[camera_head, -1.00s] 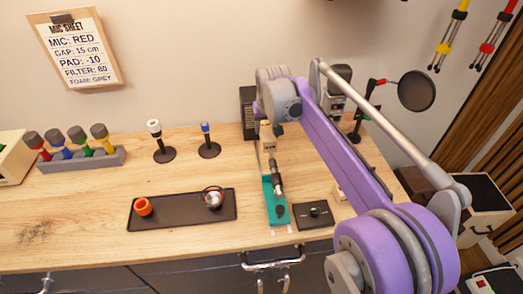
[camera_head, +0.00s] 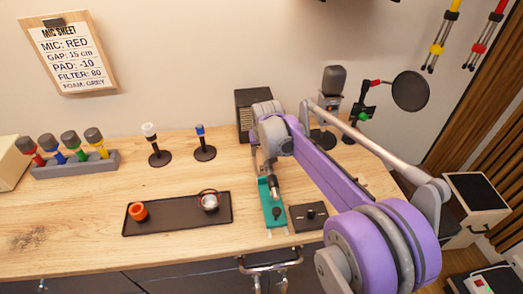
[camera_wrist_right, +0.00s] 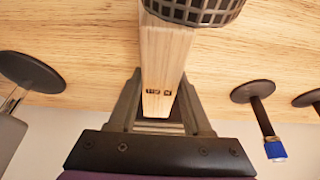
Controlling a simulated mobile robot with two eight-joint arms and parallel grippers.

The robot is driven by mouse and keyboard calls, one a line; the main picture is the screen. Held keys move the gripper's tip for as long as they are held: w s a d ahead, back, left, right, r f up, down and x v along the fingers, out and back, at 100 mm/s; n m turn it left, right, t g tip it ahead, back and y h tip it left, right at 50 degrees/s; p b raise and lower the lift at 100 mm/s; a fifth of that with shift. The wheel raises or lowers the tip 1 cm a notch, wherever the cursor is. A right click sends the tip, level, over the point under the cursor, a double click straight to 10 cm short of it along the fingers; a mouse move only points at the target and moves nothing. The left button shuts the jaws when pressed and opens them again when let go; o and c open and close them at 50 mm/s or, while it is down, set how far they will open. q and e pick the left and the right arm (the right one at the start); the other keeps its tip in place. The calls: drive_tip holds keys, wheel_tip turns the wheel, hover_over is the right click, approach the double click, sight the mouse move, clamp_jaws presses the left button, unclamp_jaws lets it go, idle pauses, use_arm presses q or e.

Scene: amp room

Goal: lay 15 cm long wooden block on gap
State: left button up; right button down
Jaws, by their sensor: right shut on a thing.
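My right gripper (camera_wrist_right: 158,105) is shut on a pale wooden block (camera_wrist_right: 164,60) with a small dark printed mark. In the right wrist view the block's far end meets or passes behind a dark mesh-covered thing (camera_wrist_right: 195,8); I cannot tell whether they touch. In the head view my purple arm hides the block and most of the gripper. A grey-headed microphone (camera_head: 335,82) stands at the back right, near a round black pop filter (camera_head: 411,91) on a stand. I cannot make out the gap clearly. My left gripper is not in view.
A black speaker-like box (camera_head: 250,115) stands against the wall. A teal strip (camera_head: 273,212) and a black knob box (camera_head: 309,217) lie at the front. A dark tray (camera_head: 175,222), two small stands and a holder (camera_head: 75,166) are left. The front-left tabletop is clear.

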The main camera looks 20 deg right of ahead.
drive_tip(key=shift+f, duration=0.5)
drive_tip(key=shift+c, duration=1.6)
unclamp_jaws()
drive_tip(key=shift+r, duration=0.25)
drive_tip(key=v, duration=1.2)
drive_tip(key=shift+r+p, duration=0.4)
drive_tip(key=shift+p, duration=0.05)
drive_tip(key=shift+f, duration=0.1)
